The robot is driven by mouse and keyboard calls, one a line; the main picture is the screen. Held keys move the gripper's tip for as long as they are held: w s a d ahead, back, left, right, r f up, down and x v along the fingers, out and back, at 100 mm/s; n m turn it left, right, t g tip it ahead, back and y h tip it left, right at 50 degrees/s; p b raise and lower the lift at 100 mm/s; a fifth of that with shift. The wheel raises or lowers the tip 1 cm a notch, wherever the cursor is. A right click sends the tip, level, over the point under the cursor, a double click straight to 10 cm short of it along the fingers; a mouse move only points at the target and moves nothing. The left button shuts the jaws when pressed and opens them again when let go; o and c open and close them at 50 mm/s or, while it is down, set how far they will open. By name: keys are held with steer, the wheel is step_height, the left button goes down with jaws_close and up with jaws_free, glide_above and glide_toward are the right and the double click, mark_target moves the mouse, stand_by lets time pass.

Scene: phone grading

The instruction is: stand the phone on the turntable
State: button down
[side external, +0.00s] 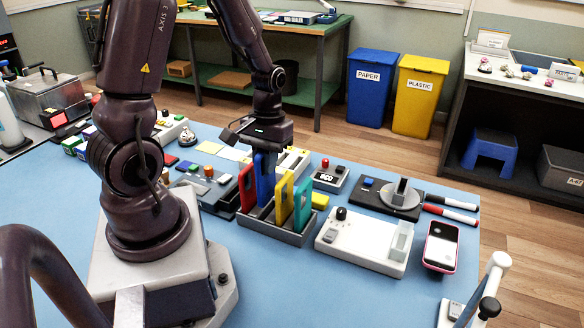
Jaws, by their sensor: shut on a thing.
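My gripper (264,152) is above a dark slotted rack (287,236), pointing down. It is shut on the blue upright slab (266,178), which looks like a phone or phone case. The slab's lower end is among the rack's slots; I cannot tell whether it is lifted. A red slab (247,188), a yellow one (284,198) and a teal one (303,204) stand beside it. The turntable (398,199) is a grey disc on a dark base at the right, with a small dark upright piece on it. A pink-edged phone (441,246) is at the front right.
A white device with a black knob (364,240) lies between the rack and the pink phone. A box with a red button (331,175) is behind the rack. Red and black markers (450,213) lie right of the turntable. The front middle of the blue table (330,300) is clear.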

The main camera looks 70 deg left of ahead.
step_height(320, 180, up, 9)
steer(key=shift+w+r, duration=0.1)
steer(key=shift+w, duration=0.05)
steer(key=w+d+m+t+y, duration=0.1)
steer(key=w+d+m, duration=0.1)
steer(key=w+m, duration=1.5)
steer(key=w+d+m+t+y, duration=0.1)
steer(key=w+d+m, duration=0.2)
steer(key=w+m, duration=1.45)
step_height(320, 180, down, 9)
steer(key=s+m, duration=0.1)
steer(key=s, duration=0.1)
steer(key=shift+a+r, duration=0.15)
steer(key=shift+a, duration=0.1)
steer(key=shift+f+m, duration=0.25)
steer(key=shift+f, duration=0.05)
steer(key=shift+f, duration=0.7)
